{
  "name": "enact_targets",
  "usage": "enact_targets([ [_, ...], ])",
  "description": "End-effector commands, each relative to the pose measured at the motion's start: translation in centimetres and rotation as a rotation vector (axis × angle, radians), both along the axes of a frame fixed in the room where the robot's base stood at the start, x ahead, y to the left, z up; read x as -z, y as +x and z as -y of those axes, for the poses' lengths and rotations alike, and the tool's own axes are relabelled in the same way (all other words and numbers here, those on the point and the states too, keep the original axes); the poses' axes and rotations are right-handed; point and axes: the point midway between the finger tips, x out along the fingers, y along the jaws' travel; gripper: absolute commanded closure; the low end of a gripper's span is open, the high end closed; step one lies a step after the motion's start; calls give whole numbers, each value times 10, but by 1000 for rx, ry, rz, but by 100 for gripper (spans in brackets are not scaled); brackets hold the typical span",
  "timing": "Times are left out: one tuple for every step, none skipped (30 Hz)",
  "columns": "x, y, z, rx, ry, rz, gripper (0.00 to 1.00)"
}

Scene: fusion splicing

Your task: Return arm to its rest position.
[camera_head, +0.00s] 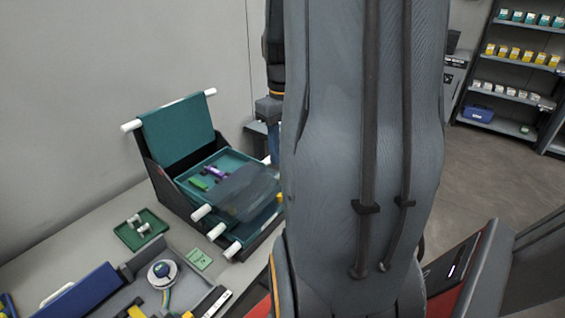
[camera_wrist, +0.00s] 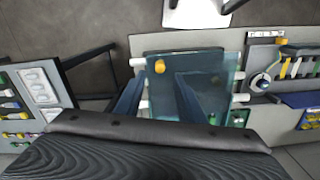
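My arm (camera_head: 365,150) fills the middle of the head view and hides what lies behind it. My gripper (camera_head: 273,140) shows only in part at its left edge, pointing down near the open case. In the wrist view my gripper's (camera_wrist: 158,95) two blue fingers stand apart with nothing seen held between them. They are over or near the teal trays of the case (camera_wrist: 225,75); the exact height gap cannot be told.
The open case (camera_head: 160,180) with teal lid stands on the bench (camera_head: 80,225). A green tray (camera_head: 125,236) and a grey tray (camera_head: 205,292) with a spool lie nearby. Shelves (camera_head: 510,60) stand at the back right. Floor (camera_head: 490,170) is clear there.

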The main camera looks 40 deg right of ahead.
Motion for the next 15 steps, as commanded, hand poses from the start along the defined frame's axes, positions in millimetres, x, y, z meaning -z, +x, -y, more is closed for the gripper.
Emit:
enact_targets([
  [-4, 0, 0, 0, -1, 2, 64],
  [-6, 0, 0, 0, -1, 2, 64],
  [-9, 0, 0, 0, -1, 1, 64],
  [-10, 0, 0, 0, -1, 1, 64],
  [-11, 0, 0, 0, 0, 0, 64],
  [-11, 0, 0, 0, 0, 0, 64],
  [-12, 0, 0, 0, 0, 0, 64],
  [-12, 0, 0, 0, 0, 0, 64],
  [-12, 0, 0, 0, 0, -1, 64],
  [-12, 0, 0, 0, 0, -1, 64],
  [-12, 0, 0, 0, 0, -1, 64],
  [-11, 0, 0, 0, 0, -1, 64],
  [-11, 0, 0, 0, 0, -1, 64],
  [-11, 0, 0, 0, 0, 0, 64],
  [-11, 0, 0, 0, 0, -1, 64],
])
